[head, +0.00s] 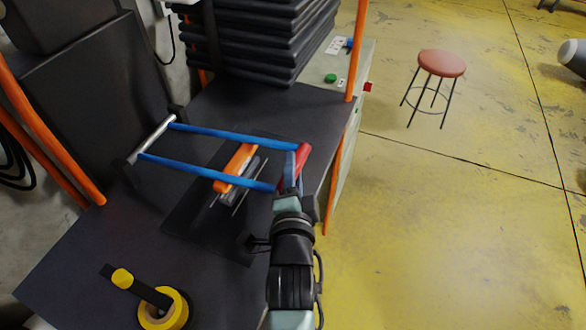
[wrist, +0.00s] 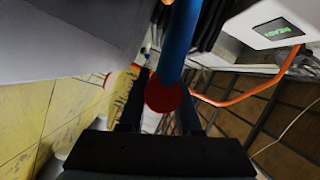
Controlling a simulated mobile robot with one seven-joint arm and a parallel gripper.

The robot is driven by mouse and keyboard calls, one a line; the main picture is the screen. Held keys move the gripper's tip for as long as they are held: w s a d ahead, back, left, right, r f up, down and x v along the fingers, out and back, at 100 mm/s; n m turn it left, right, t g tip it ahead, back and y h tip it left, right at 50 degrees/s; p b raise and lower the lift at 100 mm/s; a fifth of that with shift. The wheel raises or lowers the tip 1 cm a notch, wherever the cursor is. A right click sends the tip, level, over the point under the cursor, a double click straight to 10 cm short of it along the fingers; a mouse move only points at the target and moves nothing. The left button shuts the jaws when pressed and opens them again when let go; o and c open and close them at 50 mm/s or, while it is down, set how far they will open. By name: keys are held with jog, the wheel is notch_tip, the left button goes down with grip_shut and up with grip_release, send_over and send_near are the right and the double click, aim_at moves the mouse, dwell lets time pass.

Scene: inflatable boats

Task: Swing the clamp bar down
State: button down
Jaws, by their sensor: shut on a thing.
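The clamp bar has two blue side arms (head: 235,137) joined to a grey pivot rod (head: 150,139) at the left and a red cross handle (head: 304,158) at the right. It reaches out over the dark bench, roughly flat in the head view. I cannot tell its height above the bench. My gripper (head: 293,172) is shut on the red handle. In the wrist view, the handle's round red end (wrist: 165,97) sits between my gripper's fingers (wrist: 160,88), with a blue arm running up from it. An orange block (head: 236,168) with grey parts beside it lies beneath the arms.
A stack of black folded sheets (head: 262,40) stands behind the bar. Orange posts (head: 357,50) rise at the sides. A red stool (head: 441,64) stands on the open yellow floor to the right.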

jog(key=shift+m, duration=0.6)
notch_tip(320, 180, down, 5)
jog(key=b, duration=0.3)
jog(key=shift+d+b, duration=0.15)
jog(key=shift+b, duration=0.15)
jog(key=shift+s+f+b, duration=0.2)
jog(key=shift+f+b, duration=0.25)
jog(key=shift+f, duration=0.35)
jog(key=c, duration=0.6)
grip_release()
jog(key=s+r, duration=0.1)
jog(key=s, duration=1.1)
jog(key=shift+s+r+t, duration=0.25)
jog(key=shift+s+t, duration=0.05)
jog(key=shift+s, duration=0.1)
